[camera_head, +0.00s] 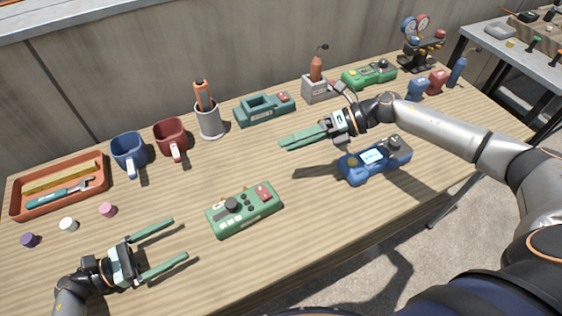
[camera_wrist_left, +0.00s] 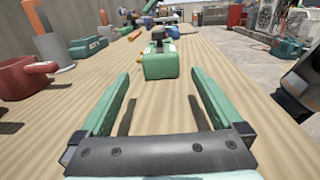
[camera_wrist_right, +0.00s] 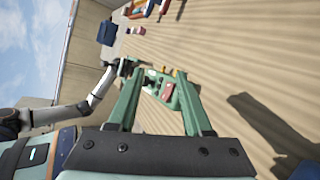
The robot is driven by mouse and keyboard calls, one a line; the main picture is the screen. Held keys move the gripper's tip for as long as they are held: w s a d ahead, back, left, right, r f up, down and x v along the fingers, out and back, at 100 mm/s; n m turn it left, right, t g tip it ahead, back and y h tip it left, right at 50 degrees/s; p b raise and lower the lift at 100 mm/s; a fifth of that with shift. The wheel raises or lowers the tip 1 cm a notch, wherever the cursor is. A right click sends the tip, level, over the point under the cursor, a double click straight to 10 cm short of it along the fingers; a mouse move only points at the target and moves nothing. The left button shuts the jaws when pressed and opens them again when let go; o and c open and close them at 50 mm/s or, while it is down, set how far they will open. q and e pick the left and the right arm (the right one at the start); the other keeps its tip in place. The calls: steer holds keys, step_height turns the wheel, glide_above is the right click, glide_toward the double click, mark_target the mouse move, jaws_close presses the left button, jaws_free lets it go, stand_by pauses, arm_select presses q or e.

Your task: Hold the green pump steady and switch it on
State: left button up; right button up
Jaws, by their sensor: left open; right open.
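A green pump box (camera_head: 243,209) with a black knob, several small black buttons and a red switch lies on the table's front middle. My left gripper (camera_head: 178,241) is open and empty to its left, fingers pointing at it but apart. In the left wrist view the pump (camera_wrist_left: 160,65) stands beyond and between the fingertips. My right gripper (camera_head: 284,142) is open and empty, above the table behind and right of the pump. In the right wrist view the pump (camera_wrist_right: 163,90) shows between the fingers, farther off. The switch's on or off state cannot be told.
A blue device (camera_head: 375,158) with a screen lies right of the pump. Behind stand two mugs (camera_head: 130,152), a grey cup (camera_head: 209,121), a teal charger-like box (camera_head: 264,108) and another green device (camera_head: 368,74). An orange tray (camera_head: 60,208) and small caps are left.

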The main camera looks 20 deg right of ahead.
mark_target(220, 216)
arm_select(q)
steer(key=shift+d, duration=0.45)
steer(key=d, duration=0.3)
steer(key=w+d, duration=0.1)
steer(key=d, duration=0.3)
steer(key=w+d, duration=0.1)
steer(key=d, duration=0.3)
steer(key=shift+d, duration=0.25)
arm_select(e)
steer(key=s+a+r+n+g+h, duration=0.2)
steer(key=s+a+n+h, duration=0.3)
steer(key=n+h, duration=0.4)
steer(key=shift+s+a+r+g+h, duration=0.3)
steer(key=shift+s+a, duration=0.1)
steer(key=shift+s, duration=0.25)
